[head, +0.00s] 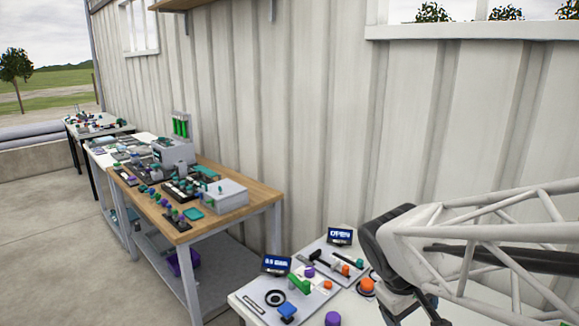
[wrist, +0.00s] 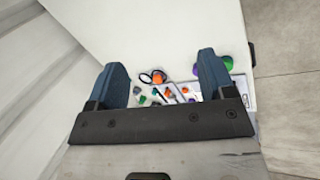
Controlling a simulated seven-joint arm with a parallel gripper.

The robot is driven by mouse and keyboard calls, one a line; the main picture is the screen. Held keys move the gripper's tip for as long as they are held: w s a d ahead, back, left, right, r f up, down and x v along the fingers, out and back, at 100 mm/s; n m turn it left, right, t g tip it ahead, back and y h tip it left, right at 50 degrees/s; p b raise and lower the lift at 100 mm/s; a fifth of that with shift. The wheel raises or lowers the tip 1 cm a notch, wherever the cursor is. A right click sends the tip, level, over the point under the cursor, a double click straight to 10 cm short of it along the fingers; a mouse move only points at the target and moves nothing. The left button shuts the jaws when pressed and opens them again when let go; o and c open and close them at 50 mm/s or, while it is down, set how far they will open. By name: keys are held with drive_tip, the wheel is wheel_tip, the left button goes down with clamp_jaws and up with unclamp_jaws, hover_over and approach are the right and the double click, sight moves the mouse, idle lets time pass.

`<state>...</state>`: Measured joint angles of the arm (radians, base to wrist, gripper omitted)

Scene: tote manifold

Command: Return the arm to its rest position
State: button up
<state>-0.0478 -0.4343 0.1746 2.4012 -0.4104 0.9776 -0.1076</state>
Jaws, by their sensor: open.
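My gripper shows in the wrist view (wrist: 165,85) with its two blue-grey fingers wide apart and nothing between them. Small coloured parts lie on the white table beyond and below the fingers. In the head view my arm comes in from the right edge, over the right part of the white table (head: 255,308). The fingertips are not clear there; the wrist end hangs at the lower right and hides part of the table.
The white table bears two panels with small displays (head: 276,265) (head: 340,236), an orange knob (head: 367,286) and a purple part (head: 332,319). A wooden bench (head: 240,184) with several parts stands at left. A ribbed wall (head: 320,110) runs behind. Open floor lies at left.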

drive_tip(key=s+a+r+m+t+y, duration=0.1)
drive_tip(key=s+a+r+m+y, duration=0.2)
drive_tip(key=s, duration=0.5)
drive_tip(key=shift+s+a+m+t+y, duration=0.3)
drive_tip(key=shift+s+m+t+y, duration=0.1)
drive_tip(key=shift+m, duration=0.4)
